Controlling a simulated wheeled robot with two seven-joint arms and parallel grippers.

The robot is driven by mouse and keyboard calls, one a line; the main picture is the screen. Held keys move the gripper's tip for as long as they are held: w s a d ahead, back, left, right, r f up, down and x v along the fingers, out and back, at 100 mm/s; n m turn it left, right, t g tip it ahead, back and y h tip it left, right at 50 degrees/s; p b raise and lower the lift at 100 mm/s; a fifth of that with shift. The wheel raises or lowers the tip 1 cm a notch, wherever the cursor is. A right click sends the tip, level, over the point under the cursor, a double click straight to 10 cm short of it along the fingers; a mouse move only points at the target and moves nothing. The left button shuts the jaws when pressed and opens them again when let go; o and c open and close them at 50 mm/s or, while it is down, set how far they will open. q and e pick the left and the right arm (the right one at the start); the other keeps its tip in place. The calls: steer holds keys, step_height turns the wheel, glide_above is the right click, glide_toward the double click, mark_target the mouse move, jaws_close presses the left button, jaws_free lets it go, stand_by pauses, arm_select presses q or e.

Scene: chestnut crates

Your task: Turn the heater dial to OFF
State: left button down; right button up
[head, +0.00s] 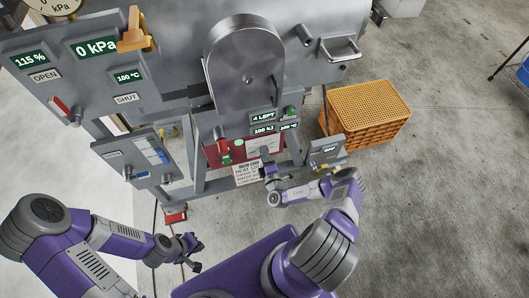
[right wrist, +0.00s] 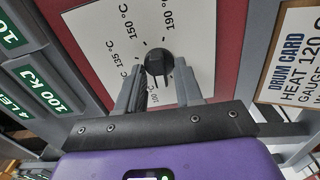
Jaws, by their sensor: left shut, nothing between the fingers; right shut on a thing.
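The heater dial (right wrist: 158,60) is a black round knob on a white plate (right wrist: 98,38) with temperature marks, among them 190, 150, 135 and 100 °C. The plate is on a red panel (right wrist: 225,30). My right gripper (right wrist: 162,82) is shut on the knob, one finger on each side. The knob's lower part is between the fingers, so I cannot tell its exact setting. No OFF mark is readable on the plate. My left gripper (head: 194,256) is shut and empty, low and apart from the machine.
A drum card (head: 247,173) hangs just below the dial. Green displays (head: 263,117) are above it, and a red-handled lever (head: 224,153) is to its left. A steel frame surrounds the panel. Orange crates (head: 368,112) stand on the floor to the right, with clear concrete in front.

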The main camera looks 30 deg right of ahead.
steer(key=n+p, duration=0.2)
steer(key=n, duration=0.2)
steer(key=shift+f+n, duration=0.1)
steer(key=shift+n, duration=0.3)
stand_by(0.4)
steer(key=o, duration=0.7)
steer(key=shift+c, duration=0.2)
steer(key=shift+s, duration=0.1)
steer(key=p+v, duration=0.1)
steer(key=v, duration=0.6)
steer(key=shift+s, duration=0.25)
